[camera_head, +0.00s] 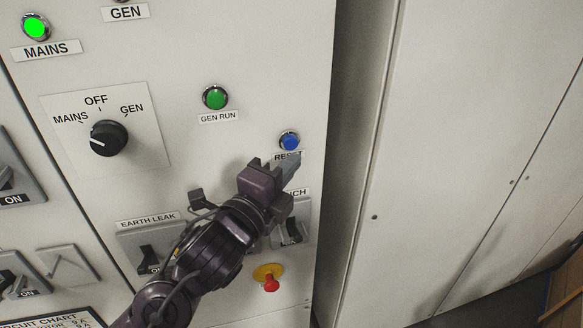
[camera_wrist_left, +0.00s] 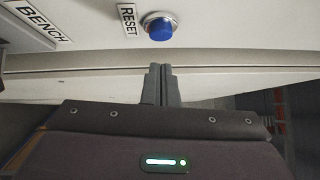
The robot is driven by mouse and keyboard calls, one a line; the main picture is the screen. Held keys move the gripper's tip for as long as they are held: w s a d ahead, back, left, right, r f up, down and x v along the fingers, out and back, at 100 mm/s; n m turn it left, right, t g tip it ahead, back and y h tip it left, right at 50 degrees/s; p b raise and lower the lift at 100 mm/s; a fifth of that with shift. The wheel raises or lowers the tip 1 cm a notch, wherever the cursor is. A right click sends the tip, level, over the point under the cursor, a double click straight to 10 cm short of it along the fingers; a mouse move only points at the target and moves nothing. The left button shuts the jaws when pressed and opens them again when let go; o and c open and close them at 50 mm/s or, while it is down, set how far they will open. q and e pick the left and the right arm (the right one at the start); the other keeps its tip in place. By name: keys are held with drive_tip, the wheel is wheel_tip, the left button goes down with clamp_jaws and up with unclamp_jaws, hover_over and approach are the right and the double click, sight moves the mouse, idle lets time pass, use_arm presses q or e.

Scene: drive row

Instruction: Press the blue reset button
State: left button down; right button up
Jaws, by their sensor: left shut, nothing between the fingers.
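The blue reset button (camera_head: 289,141) sits in a silver ring on the white panel, above its RESET label (camera_head: 288,156). My left gripper (camera_head: 293,161) is shut and empty. Its fingertips are just below the button in the head view and partly overlap the label. In the left wrist view the blue button (camera_wrist_left: 159,29) is beyond the shut fingertips (camera_wrist_left: 160,68), with a visible gap in the picture. The exact distance to the panel is hard to tell. My right gripper is not in view.
A green GEN RUN button (camera_head: 215,97) is up and left of the reset button. A black selector knob (camera_head: 109,138) is further left. A red emergency knob on yellow (camera_head: 270,279) and the BENCH switch (camera_head: 292,232) are below. Plain cabinet doors (camera_head: 450,130) stand right.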

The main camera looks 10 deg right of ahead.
use_arm(q)
drive_tip(key=b+v, duration=0.3)
drive_tip(key=v, duration=0.6)
drive_tip(key=shift+s+a+b, duration=0.3)
drive_tip(key=shift+b, duration=0.1)
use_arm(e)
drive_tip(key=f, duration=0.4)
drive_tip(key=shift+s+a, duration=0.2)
use_arm(q)
drive_tip(key=shift+f, duration=0.15)
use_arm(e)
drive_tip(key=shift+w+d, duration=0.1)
